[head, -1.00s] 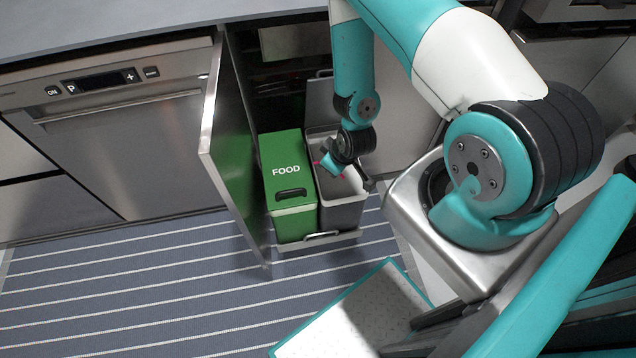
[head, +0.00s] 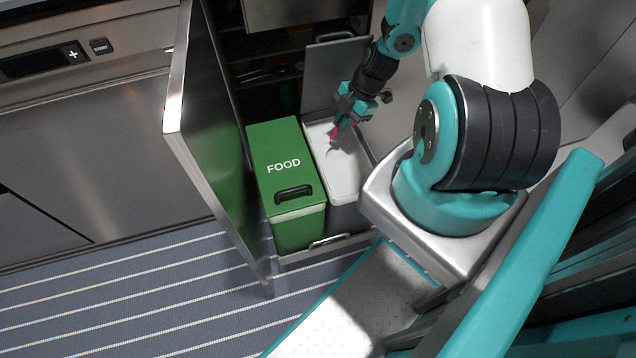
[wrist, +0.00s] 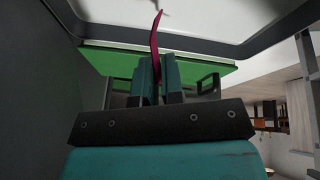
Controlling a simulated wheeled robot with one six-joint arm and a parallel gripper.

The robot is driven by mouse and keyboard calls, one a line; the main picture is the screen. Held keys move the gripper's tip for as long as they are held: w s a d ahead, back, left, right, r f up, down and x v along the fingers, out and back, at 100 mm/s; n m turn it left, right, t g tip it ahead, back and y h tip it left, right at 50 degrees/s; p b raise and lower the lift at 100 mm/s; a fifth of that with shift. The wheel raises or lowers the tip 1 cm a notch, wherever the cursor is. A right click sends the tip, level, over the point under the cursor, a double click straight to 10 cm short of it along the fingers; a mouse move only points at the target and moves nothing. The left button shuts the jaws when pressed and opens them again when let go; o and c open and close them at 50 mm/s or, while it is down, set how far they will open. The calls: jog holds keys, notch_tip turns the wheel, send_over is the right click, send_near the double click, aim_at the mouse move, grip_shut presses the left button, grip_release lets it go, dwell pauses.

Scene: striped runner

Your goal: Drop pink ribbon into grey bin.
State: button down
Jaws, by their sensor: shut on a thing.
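My gripper (head: 342,123) is shut on the pink ribbon (head: 334,132) and points down over the back part of the grey bin (head: 346,213). The ribbon hangs from the fingertips above the bin's pale opening, with a small shadow below it. In the wrist view, the ribbon (wrist: 156,45) is a thin, dark pink strip. It sticks out from between the teal fingers of my gripper (wrist: 157,75). The grey bin's lid (head: 335,75) stands raised behind it. How deep the bin is cannot be told.
A green bin (head: 282,165) marked FOOD, with its lid closed, stands directly left of the grey bin. The open cabinet door (head: 215,150) is left of it. The striped runner (head: 150,300) lies clear in front.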

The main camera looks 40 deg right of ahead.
notch_tip(320, 180, down, 5)
jog(key=b, duration=0.3)
jog(key=shift+s+d, duration=0.1)
jog(key=shift+r, duration=0.1)
jog(key=c, duration=1.2)
grip_release()
jog(key=shift+o, duration=0.2)
jog(key=p+v, duration=0.2)
jog(key=v, duration=1)
